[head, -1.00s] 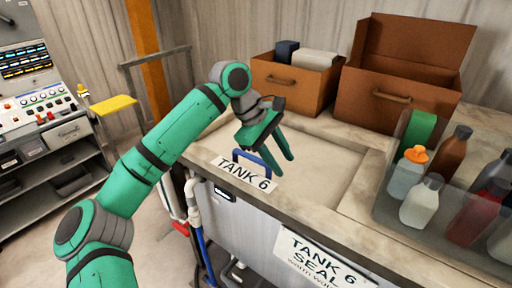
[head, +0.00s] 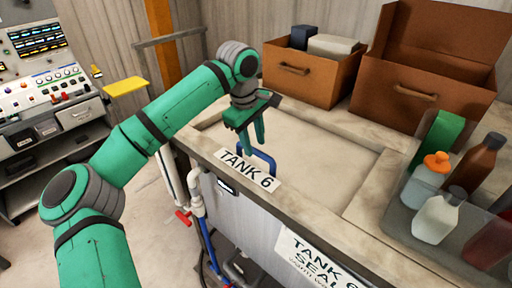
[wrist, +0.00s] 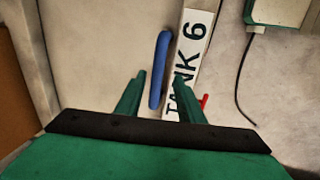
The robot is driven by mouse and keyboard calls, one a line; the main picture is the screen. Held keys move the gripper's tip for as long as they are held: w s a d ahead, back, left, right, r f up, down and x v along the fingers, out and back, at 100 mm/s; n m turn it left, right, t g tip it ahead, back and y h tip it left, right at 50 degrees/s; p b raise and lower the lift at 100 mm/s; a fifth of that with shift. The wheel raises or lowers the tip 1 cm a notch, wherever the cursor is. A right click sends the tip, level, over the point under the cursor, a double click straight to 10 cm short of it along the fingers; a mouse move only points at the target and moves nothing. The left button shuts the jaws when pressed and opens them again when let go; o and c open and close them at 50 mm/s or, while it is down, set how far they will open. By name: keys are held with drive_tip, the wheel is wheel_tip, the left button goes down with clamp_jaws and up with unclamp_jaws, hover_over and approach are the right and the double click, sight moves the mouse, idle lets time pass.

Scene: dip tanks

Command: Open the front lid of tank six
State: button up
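Tank six's pale lid (head: 315,155) lies flat and shut in the bench top. A blue loop handle (head: 262,158) stands up at its front edge, behind the white "TANK 6" label (head: 246,170). My gripper (head: 251,143) points down at the handle, with its fingers apart and nothing held. In the wrist view the handle (wrist: 160,68) runs lengthwise between the two fingertips (wrist: 158,78). I cannot tell whether the fingers are level with the handle or still above it. The label (wrist: 188,58) lies just right of it there.
Two brown boxes, one smaller (head: 308,75) and one with a raised lid (head: 418,98), stand behind the tank. A clear bin of bottles (head: 405,200) stands at the right. Pipes with a red valve handle (head: 183,217) run down the tank's left side.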

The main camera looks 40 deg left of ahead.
drive_tip(key=shift+w+d+f, duration=0.1)
drive_tip(key=shift+w+f, duration=0.15)
drive_tip(key=shift+f, duration=0.4)
drive_tip(key=shift+w+d+f, duration=0.1)
drive_tip(key=shift+w+f, duration=0.1)
drive_tip(key=shift+f, duration=0.45)
drive_tip(key=shift+c, duration=0.4)
